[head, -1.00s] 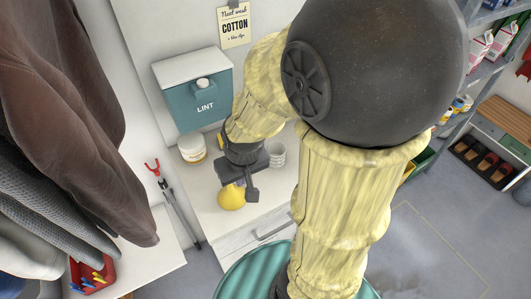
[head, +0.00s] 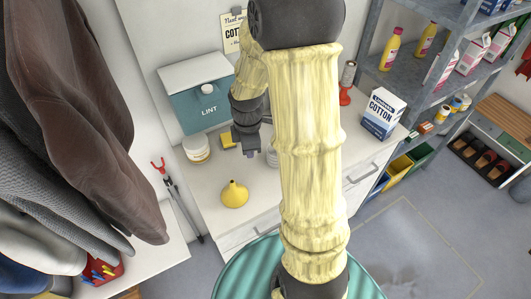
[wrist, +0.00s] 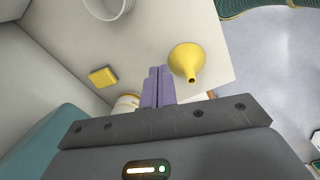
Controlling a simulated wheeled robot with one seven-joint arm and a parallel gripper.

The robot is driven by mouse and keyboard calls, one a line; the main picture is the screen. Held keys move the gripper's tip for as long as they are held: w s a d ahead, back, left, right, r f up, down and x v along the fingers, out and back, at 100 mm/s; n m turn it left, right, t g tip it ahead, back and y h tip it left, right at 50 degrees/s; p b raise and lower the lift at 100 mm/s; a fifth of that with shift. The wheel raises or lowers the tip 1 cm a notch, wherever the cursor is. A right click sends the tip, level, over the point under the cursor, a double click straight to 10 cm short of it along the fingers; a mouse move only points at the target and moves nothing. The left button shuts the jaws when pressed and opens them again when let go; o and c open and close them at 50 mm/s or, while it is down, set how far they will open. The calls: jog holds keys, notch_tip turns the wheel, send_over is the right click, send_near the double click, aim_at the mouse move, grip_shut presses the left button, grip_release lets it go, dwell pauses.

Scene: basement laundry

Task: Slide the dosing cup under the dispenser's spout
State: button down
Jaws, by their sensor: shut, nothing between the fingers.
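My gripper (head: 252,152) is above the white counter, and its fingers (wrist: 156,72) are together and empty in the wrist view. A whitish ribbed cup, probably the dosing cup, stands on the counter just right of the gripper (head: 272,158), mostly hidden behind my arm in the head view. A white round rim at the top edge of the wrist view (wrist: 122,12) is probably the same cup, cut off by the frame and apart from the fingers. I cannot make out a dispenser or spout for certain; my arm covers part of the counter.
A yellow funnel (head: 234,195) stands near the counter's front edge. A yellow sponge (head: 228,140) and a white jar (head: 196,149) are left of the gripper. The teal LINT bin (head: 195,105) is behind. A red-and-grey object (head: 346,92) and a COTTON box (head: 383,113) stand right.

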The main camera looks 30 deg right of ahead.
jog(key=d+n, duration=0.1)
jog(key=w+f+n, duration=0.1)
jog(key=n, duration=0.1)
jog(key=w+d+n+p, duration=0.1)
jog(key=n, duration=0.1)
jog(key=shift+w+d+f+g, duration=0.25)
jog(key=shift+d+g, duration=0.05)
jog(key=shift+d, duration=0.05)
jog(key=shift+f, duration=0.15)
notch_tip(320, 180, down, 10)
jog(key=shift+r+p, duration=0.2)
jog(key=shift+p, duration=0.8)
jog(key=d, duration=0.1)
jog(key=d+p, duration=0.1)
jog(key=d, duration=0.1)
jog(key=shift+w+d+p, duration=0.2)
jog(key=shift+w+p, duration=0.05)
jog(key=shift+p, duration=0.15)
jog(key=shift+w+d, duration=0.1)
jog(key=shift+d, duration=0.15)
jog(key=shift+d, duration=0.1)
